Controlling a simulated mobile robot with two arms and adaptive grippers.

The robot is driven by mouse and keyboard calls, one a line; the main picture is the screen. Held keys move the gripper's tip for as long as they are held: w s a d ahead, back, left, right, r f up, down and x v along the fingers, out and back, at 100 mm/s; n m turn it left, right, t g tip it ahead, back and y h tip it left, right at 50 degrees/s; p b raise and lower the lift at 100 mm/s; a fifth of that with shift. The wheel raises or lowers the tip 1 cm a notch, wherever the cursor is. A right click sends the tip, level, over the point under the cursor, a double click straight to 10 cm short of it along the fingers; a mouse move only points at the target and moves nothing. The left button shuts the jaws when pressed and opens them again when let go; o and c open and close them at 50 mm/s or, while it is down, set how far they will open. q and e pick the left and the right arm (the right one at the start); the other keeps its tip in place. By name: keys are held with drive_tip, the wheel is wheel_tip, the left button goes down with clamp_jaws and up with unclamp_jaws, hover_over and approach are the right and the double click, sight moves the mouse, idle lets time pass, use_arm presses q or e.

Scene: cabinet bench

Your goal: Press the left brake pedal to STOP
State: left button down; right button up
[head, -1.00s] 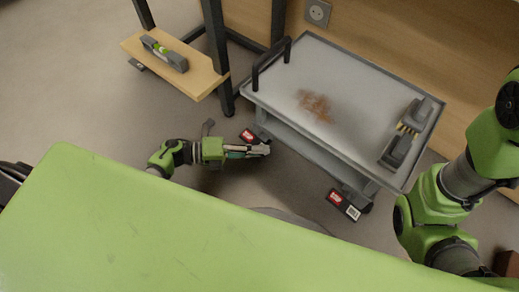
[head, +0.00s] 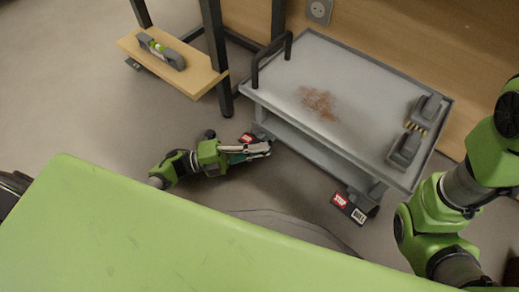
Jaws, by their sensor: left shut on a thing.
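The grey trolley (head: 365,90) stands against the wooden panel. Its left brake pedal (head: 246,138), with a red patch, is at the left end of its near side, low by the floor. My left gripper (head: 268,148) lies low over the floor at this pedal. Its fingers are shut, with the tips over the pedal's right part, which they hide. I cannot make out the exact contact or the pedal's tilt. The right brake pedal (head: 348,208) shows a red STOP patch and a dark part with a white label. My right gripper is out of view.
A black handle (head: 271,60) rises at the trolley's left end. The floor at left is clear.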

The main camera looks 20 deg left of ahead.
use_arm(q)
drive_tip(key=c, duration=2.2)
unclamp_jaws()
drive_tip(key=shift+c, duration=0.2)
drive_tip(key=v, duration=1.2)
